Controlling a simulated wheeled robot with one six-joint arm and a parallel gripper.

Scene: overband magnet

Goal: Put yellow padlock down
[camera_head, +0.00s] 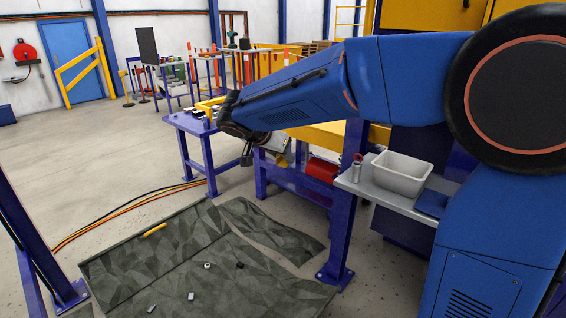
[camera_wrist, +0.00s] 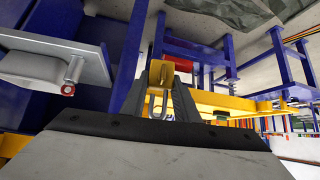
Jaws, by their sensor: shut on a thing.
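The yellow padlock (camera_wrist: 161,73) shows in the wrist view between my two dark fingers, its body toward the fingertips and its metal shackle toward me. My gripper (camera_wrist: 160,80) is shut on it and holds it in the air. In the head view my gripper (camera_head: 246,156) hangs at the end of my blue arm, near a blue-legged table.
A grey shelf (camera_head: 388,196) at right carries a pale bin (camera_head: 402,174) and a small red-topped can (camera_head: 357,167). Dark matting (camera_head: 150,270) with small loose items covers the floor. A blue table (camera_head: 192,124) stands behind my gripper.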

